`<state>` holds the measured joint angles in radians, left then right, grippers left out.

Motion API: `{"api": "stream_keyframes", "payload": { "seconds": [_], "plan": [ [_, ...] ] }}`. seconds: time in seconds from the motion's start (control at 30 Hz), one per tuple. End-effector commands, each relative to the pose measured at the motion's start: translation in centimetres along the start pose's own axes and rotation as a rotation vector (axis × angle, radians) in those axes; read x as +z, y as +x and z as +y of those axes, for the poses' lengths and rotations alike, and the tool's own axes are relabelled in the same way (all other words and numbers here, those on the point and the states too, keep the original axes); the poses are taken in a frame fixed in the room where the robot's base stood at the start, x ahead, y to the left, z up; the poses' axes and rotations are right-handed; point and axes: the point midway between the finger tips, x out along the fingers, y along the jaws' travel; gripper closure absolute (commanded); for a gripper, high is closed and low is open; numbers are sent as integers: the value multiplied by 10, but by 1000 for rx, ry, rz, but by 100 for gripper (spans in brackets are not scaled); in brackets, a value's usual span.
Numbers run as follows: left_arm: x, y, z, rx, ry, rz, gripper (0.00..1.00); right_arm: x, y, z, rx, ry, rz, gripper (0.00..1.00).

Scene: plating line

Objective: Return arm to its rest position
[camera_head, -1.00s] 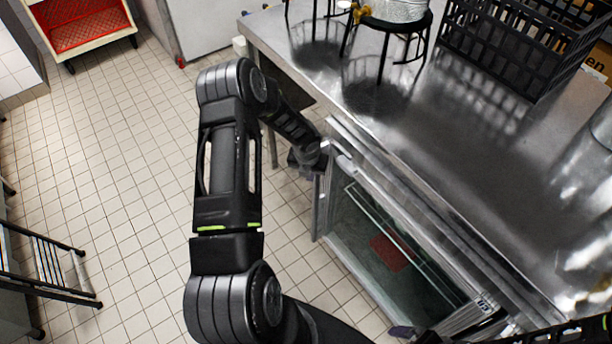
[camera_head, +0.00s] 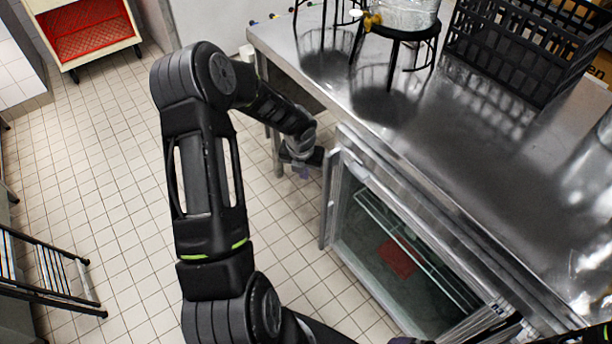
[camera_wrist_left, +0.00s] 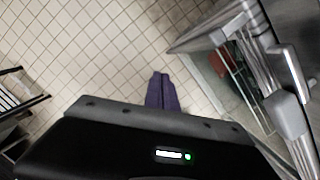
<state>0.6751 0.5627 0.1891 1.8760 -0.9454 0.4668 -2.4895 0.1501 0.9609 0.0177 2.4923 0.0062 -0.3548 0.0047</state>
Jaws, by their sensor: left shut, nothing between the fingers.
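My left arm comes up from the bottom of the head view and bends down toward the counter's left end. My left gripper (camera_head: 303,171) is over the tiled floor, just left of the glass-fronted fridge (camera_head: 337,190), and holds nothing. In the left wrist view the purple fingers (camera_wrist_left: 162,92) are together, with bare floor beyond them. The fridge shows to their right there, with a gap between. A small dark part of my right arm shows at the bottom right of the head view; its gripper is not seen.
A steel counter (camera_head: 440,150) stands above the fridge. It carries a black crate (camera_head: 510,50) and a glass dispenser (camera_head: 405,12) on a black stand. A red-lined cart (camera_head: 85,38) is at the back left, a dark rack (camera_head: 50,275) at the lower left. The floor between is clear.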

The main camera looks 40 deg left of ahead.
Motion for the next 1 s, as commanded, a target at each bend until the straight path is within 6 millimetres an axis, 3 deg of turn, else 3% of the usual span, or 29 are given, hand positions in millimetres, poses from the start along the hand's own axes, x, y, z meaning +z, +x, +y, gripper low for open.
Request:
{"api": "stream_keyframes", "payload": {
  "seconds": [0.67,0.77,0.87,1.0],
  "plan": [
    [0,0,0,0,-47,0,100,0,0,0,0,0,0,0],
    [4,0,-3,-14,-162,-13,100,0,0,0,0,0,0,0],
    [8,0,-14,-62,-386,-29,100,0,0,0,0,0,0,0],
    [-7,7,-44,-173,-877,18,100,0,0,0,0,0,0,0]
  ]
}}
